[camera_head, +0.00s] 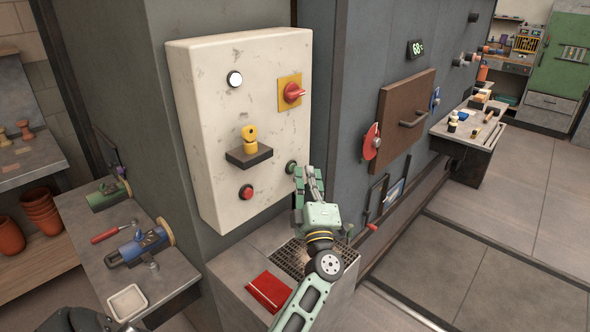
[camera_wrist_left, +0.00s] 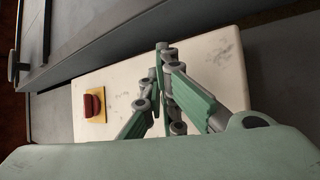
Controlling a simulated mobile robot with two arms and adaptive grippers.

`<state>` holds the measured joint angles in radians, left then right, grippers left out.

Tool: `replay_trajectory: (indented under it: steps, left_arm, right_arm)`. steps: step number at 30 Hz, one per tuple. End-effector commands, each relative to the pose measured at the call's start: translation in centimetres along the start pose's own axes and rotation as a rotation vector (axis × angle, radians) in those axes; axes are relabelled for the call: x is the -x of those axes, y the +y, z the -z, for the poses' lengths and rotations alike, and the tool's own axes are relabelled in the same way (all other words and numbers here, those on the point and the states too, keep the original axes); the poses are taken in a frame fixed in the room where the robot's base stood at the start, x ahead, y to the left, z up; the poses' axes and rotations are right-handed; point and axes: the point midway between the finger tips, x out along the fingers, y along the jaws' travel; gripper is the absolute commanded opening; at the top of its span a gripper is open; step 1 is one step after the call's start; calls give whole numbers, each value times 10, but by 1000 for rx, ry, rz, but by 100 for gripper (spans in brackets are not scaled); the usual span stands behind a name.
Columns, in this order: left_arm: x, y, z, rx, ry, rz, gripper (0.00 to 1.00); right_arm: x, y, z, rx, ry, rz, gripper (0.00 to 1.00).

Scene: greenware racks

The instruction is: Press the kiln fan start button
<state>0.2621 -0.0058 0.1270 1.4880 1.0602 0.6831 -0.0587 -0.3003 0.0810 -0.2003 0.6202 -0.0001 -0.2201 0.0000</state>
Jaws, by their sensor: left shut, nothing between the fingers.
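A pale control panel (camera_head: 215,150) is mounted on a grey wall. A dark round button (camera_head: 291,167) sits at its lower right, and a red button (camera_head: 246,192) sits lower left of it. I cannot read a label on either. My left gripper (camera_head: 306,171) is shut and empty, its fingertips just right of the dark button in the picture; I cannot tell whether they touch it. In the left wrist view the gripper (camera_wrist_left: 162,48) points at the panel (camera_wrist_left: 110,72), and the dark button is not visible. My right gripper is not in view.
The panel also carries a lit white lamp (camera_head: 234,79), a red rotary switch (camera_head: 293,92) on a yellow plate, and a small dark shelf (camera_head: 249,158) with a yellow object (camera_head: 250,140). A red book-like object (camera_head: 268,291) lies on the ledge below, beside a grating (camera_head: 290,262).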

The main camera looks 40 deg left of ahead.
Motion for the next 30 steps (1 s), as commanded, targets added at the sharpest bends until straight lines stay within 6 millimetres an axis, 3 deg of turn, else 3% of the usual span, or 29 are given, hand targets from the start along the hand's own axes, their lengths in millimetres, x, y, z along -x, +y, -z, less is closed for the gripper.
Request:
replay_trajectory:
  steps: [23,30]
  left_arm:
    - [14,10,-10,0,0,0,0]
    - [27,19,-20,1,-2,2,0]
  right_arm:
    - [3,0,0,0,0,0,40]
    - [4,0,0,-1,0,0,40]
